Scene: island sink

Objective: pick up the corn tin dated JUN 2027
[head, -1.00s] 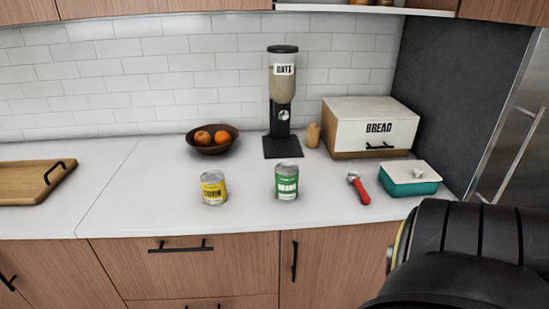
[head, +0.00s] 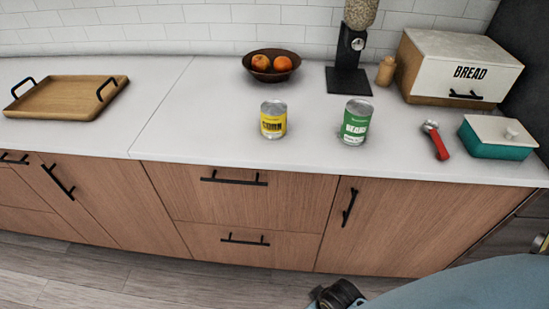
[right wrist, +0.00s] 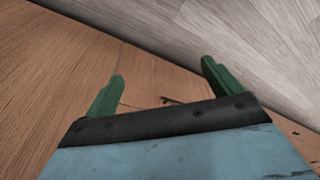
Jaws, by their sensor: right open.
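The corn tin (head: 273,119) has a yellow label reading CORN and stands upright on the white counter in the head view. No date is readable on it at this size. A green-labelled beans tin (head: 355,122) stands upright to its right, with a gap between them. My right gripper shows in the right wrist view (right wrist: 162,88) with its two green fingers spread apart and nothing between them. It is in front of wooden cabinet fronts and the floor, away from the tins. My left gripper is not in view.
A fruit bowl (head: 271,67) stands behind the corn tin, and a dispenser (head: 349,80) behind the beans tin. A red-handled tool (head: 436,140), a teal dish (head: 497,137) and a bread box (head: 458,70) are at right. A wooden tray (head: 66,99) lies at left. Counter around the corn tin is clear.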

